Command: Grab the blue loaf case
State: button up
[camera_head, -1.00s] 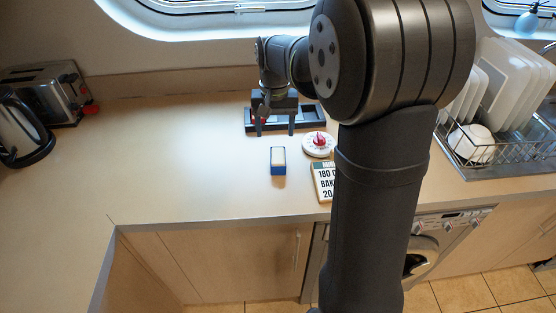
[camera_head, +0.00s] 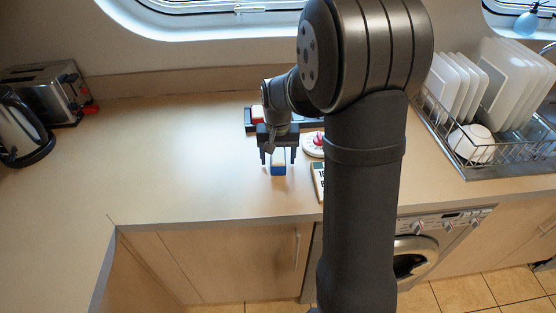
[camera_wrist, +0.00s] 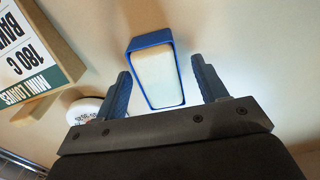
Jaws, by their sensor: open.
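The blue loaf case (camera_head: 278,171) stands on the counter, a small blue box with a pale cream filling. My gripper (camera_head: 278,160) is over it in the head view and partly hides it. In the wrist view the case (camera_wrist: 152,41) lies between and beyond the two fingertips of my gripper (camera_wrist: 161,75). The fingers are open, one on each side, with a gap to the case on both sides.
A sign block (camera_wrist: 35,52) with baking text stands beside the case, near a round white dial timer (camera_head: 313,146). A dark tray (camera_head: 251,121) lies behind my gripper. A dish rack (camera_head: 480,150) is at right, a toaster (camera_head: 50,90) and kettle (camera_head: 20,130) at left. The counter left of the case is clear.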

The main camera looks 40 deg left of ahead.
jog(key=c, duration=1.1)
jog(key=shift+r, duration=0.1)
